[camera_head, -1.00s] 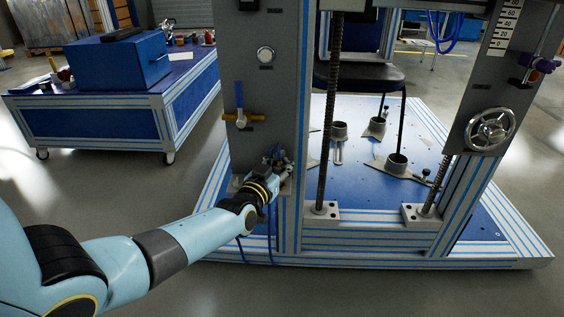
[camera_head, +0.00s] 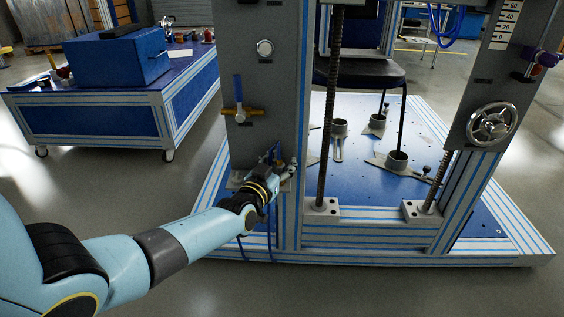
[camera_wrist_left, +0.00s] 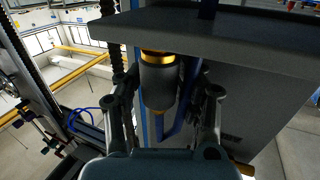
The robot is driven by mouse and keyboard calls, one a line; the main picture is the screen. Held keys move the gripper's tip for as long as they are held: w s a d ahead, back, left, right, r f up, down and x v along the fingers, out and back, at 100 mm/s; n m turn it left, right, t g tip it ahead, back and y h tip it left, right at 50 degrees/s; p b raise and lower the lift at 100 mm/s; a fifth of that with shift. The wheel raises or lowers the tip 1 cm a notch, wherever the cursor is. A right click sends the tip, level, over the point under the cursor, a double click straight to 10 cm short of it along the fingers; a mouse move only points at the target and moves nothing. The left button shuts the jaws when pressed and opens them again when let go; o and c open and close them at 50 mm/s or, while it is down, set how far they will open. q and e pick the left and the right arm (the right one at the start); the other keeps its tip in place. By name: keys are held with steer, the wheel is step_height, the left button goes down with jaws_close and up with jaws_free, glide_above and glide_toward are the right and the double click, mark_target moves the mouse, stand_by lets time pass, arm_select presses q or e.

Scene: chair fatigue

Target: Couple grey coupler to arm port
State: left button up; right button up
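In the left wrist view the grey coupler (camera_wrist_left: 158,85) is a grey cylinder standing upright under a dark grey ledge (camera_wrist_left: 235,38). A brass ring shows at its top; whether it is joined to a port there is hidden by the ledge. A blue hose (camera_wrist_left: 172,133) runs beside and below it. My left gripper (camera_wrist_left: 168,95) has one finger on each side of the coupler, spread apart, with a visible gap on the right. In the head view my left gripper (camera_head: 276,172) is at the foot of the grey left column and the coupler is too small to make out.
The grey column (camera_head: 262,75) carries a yellow-and-blue valve (camera_head: 239,113) above my gripper. A threaded spindle (camera_head: 328,130) stands to the right, and a chair (camera_head: 365,73) is behind it. A blue workbench (camera_head: 90,120) stands at the left, with open floor between.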

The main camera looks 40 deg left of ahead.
arm_select(q)
steer(key=s+d, duration=0.2)
steer(key=s, duration=1)
steer(key=shift+r, duration=0.25)
steer(key=shift+w, duration=0.1)
